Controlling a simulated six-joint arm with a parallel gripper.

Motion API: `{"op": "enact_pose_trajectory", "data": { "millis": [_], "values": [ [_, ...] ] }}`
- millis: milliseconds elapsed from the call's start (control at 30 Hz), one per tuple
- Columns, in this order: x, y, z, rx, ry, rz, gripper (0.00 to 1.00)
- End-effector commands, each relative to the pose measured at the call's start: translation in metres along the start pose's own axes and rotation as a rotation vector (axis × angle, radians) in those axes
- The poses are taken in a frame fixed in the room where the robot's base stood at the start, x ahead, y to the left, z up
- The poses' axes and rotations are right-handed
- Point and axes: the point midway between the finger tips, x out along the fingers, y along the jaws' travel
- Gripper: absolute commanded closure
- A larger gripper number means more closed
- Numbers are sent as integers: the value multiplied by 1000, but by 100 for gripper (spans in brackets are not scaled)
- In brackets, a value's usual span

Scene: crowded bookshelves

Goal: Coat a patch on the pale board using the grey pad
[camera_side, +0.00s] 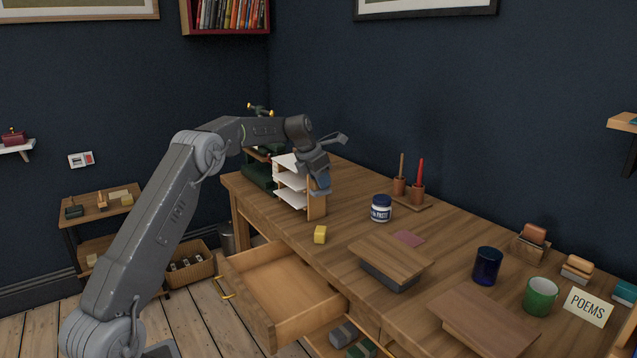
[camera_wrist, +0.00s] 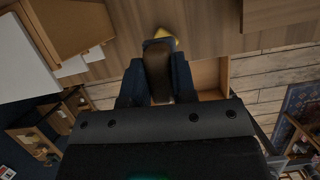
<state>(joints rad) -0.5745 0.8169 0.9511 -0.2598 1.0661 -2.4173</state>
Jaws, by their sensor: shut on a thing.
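My gripper (camera_side: 319,186) is in front of the white-shelved rack, above the desk's left part. In the wrist view its dark blue fingers (camera_wrist: 156,82) are shut on a small brown-grey block (camera_wrist: 157,62). This block may be the grey pad; its underside is hidden and I cannot tell for sure. No board looks clearly pale in the side view. A wooden board (camera_side: 391,256) lies on a dark block mid-desk, and another board (camera_side: 484,317) lies nearer the front.
A yellow block (camera_side: 320,234) sits at the desk edge below my gripper. The white rack (camera_side: 288,163) stands close on the left. A paste jar (camera_side: 381,208), blue cup (camera_side: 487,266) and green mug (camera_side: 540,296) stand to the right. A drawer (camera_side: 282,290) is open.

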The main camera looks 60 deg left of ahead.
Motion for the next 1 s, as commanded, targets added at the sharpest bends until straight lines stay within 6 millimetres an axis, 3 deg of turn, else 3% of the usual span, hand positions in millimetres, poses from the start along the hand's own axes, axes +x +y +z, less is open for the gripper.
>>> {"op": "enact_pose_trajectory", "data": {
  "millis": [67,100,233,1000],
  "values": [
    [4,1,0,-65,2,26,94],
    [18,1,-6,-61,6,20,94],
    [38,1,-14,-59,2,20,94],
    [98,1,-39,-55,1,20,94]
  ]
}}
